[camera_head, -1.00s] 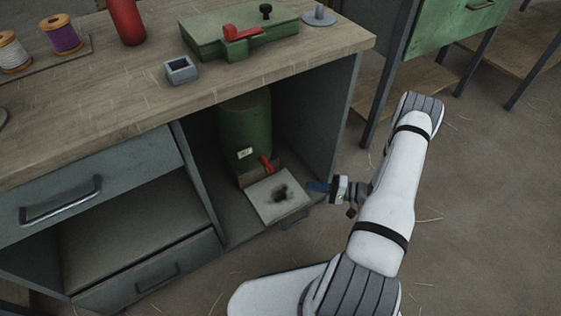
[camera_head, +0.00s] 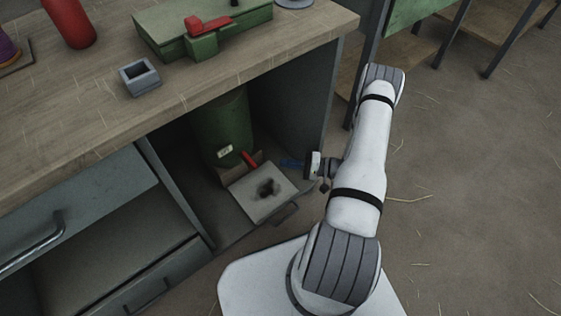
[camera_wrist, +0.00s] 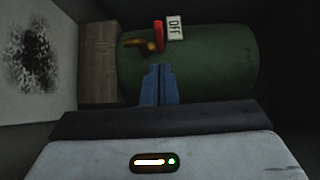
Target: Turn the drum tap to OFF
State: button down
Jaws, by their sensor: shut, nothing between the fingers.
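The green drum (camera_head: 224,125) stands inside the open bay under the bench and shows lying sideways in the wrist view (camera_wrist: 215,65). Its tap has a red lever (camera_head: 249,159), also seen in the wrist view (camera_wrist: 158,34), beside a brass spout (camera_wrist: 138,43). A white label reading OFF (camera_wrist: 175,28) is on the drum beside the lever; in the head view the label (camera_head: 225,153) is left of the lever. My gripper (camera_head: 282,162) has its blue fingers shut and empty, to the right of the lever. In the wrist view the fingertips (camera_wrist: 158,68) are just below the lever, apparently apart from it.
A pale board with a dark stain (camera_head: 262,190) lies in front of the drum. A wooden block (camera_wrist: 98,76) is under the drum. The bay's right side wall (camera_head: 292,95) stands close behind my gripper. The bench top (camera_head: 105,115) overhangs the drum.

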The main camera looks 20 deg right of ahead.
aim_at(252, 160)
jog(key=b+x, duration=0.2)
jog(key=x, duration=0.6)
jog(key=shift+a, duration=0.2)
jog(key=shift+t, duration=0.3)
